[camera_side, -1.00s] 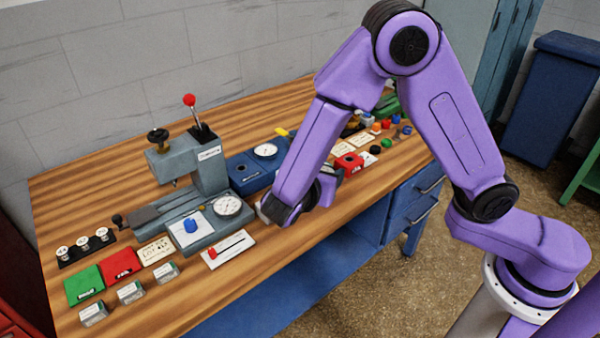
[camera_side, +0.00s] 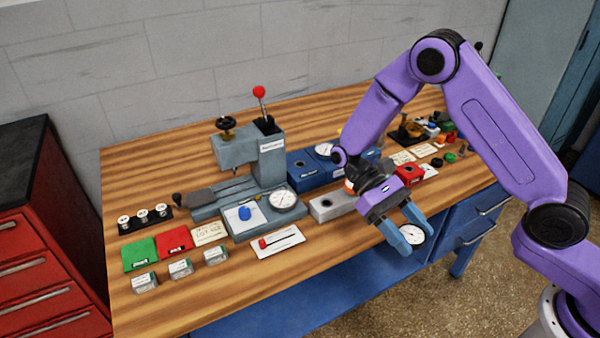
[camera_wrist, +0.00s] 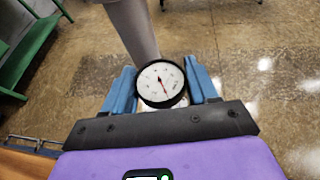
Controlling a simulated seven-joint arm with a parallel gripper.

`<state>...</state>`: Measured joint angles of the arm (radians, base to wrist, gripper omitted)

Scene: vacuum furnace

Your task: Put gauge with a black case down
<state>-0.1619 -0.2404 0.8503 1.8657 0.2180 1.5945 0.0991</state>
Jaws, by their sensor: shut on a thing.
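The gauge with a black case and white dial (camera_side: 412,234) is held between the blue fingers of my gripper (camera_side: 408,232), at the front edge of the bench in the side view. In the wrist view the gauge (camera_wrist: 161,84) sits between the two fingers of my gripper (camera_wrist: 163,88), its dial facing the camera. Floor shows behind it there, and the bench corner is at lower left. The gripper is shut on the gauge, clear of the bench top.
The wooden bench (camera_side: 340,245) has free room along its front. A grey block with a hole (camera_side: 335,205) stands left of my gripper. A grey press (camera_side: 270,160) with a dial and a blue block (camera_side: 312,172) with a dial stand behind. Red and green pieces lie at right.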

